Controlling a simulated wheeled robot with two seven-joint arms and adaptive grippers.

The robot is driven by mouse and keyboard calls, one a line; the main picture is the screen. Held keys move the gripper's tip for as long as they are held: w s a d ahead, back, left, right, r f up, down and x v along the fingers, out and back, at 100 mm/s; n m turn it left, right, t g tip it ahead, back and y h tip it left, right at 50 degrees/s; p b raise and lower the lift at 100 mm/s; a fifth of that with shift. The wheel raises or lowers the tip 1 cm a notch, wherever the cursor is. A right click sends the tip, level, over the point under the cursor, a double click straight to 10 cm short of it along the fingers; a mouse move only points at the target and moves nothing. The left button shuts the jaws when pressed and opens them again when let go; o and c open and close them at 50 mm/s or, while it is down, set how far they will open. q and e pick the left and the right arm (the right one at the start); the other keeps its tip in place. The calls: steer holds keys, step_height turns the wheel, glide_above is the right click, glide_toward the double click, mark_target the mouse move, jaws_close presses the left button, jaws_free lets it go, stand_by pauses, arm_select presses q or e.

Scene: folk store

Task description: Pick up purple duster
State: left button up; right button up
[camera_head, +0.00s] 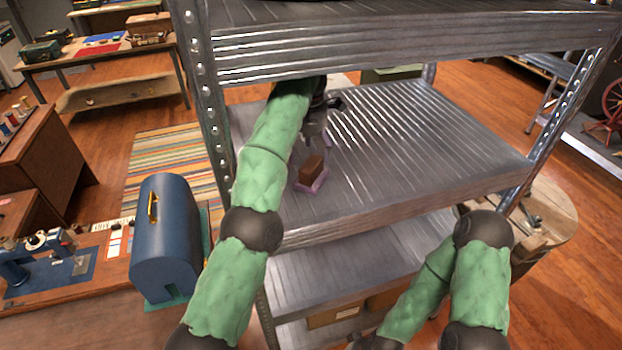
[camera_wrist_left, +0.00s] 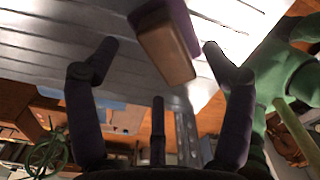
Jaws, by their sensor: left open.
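The purple duster (camera_head: 311,173) lies on the middle metal shelf (camera_head: 410,140), near its front left part. It is a small brown block with a purple base. My left gripper (camera_head: 319,132) reaches in over that shelf, just behind the duster, partly hidden by its own arm. In the left wrist view the duster (camera_wrist_left: 168,52) appears between the two spread fingers of the left gripper (camera_wrist_left: 162,50), with clear gaps on both sides. The gripper is open and holds nothing. My right arm shows at the lower right, but its gripper is not visible.
The upper shelf (camera_head: 400,45) hangs over the work area, with a perforated post (camera_head: 205,95) at left. The rest of the middle shelf surface is mostly bare. A blue domed case (camera_head: 165,240) stands left of the rack. A lower shelf (camera_head: 350,265) lies below.

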mark_target(309, 160)
arm_select(q)
steer(key=shift+f+b, duration=1.15)
steer(key=shift+f, duration=0.75)
steer(key=c, duration=1.4)
steer(key=shift+c, duration=0.2)
